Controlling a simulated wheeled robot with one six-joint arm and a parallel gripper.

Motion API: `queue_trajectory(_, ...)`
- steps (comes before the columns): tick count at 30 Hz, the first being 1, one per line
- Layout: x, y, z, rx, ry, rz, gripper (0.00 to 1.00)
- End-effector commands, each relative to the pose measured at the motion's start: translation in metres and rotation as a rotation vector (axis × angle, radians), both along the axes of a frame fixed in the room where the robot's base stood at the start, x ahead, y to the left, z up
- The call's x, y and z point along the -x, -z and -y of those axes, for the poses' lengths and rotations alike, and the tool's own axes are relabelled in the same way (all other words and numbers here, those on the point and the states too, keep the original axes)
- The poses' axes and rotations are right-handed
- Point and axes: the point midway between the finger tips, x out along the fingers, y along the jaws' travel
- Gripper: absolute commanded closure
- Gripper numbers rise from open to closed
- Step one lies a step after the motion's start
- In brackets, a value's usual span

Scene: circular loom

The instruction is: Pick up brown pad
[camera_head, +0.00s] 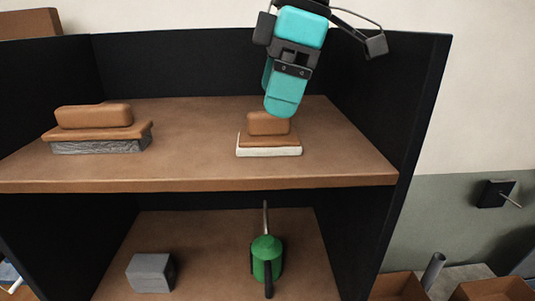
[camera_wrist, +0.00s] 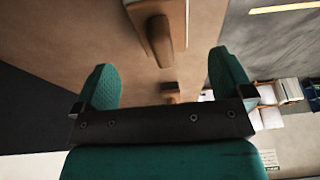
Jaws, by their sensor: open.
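Two pads with brown block handles lie on the upper shelf. The right pad (camera_head: 268,140) has a brown handle, a brown plate and a whitish underside. The left pad (camera_head: 97,133) has a brown handle and plate over a grey underside. My teal gripper (camera_head: 284,107) points down just above and partly in front of the right pad's handle. The wrist view shows my gripper (camera_wrist: 165,78) with its fingers wide apart and nothing held. A brown handle (camera_wrist: 162,40) lies ahead between the fingers; a smaller brown piece is partly hidden by the gripper body.
The upper shelf (camera_head: 190,150) has dark side and back walls; the right wall (camera_head: 400,110) stands near my arm. The shelf between the pads is clear. Below are a green can (camera_head: 265,255) and a grey block (camera_head: 150,272). Brown bins (camera_head: 492,290) stand at lower right.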

Motion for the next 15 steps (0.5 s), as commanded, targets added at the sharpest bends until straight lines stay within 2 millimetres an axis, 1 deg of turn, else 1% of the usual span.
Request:
queue_trajectory(4,0.001,0.01,-0.004,0.001,-0.002,0.0,0.02)
queue_trajectory(12,0.003,0.046,-0.017,0.002,-0.004,-0.002,0.02)
queue_trajectory(15,0.003,0.053,-0.018,0.002,-0.003,0.0,0.02)
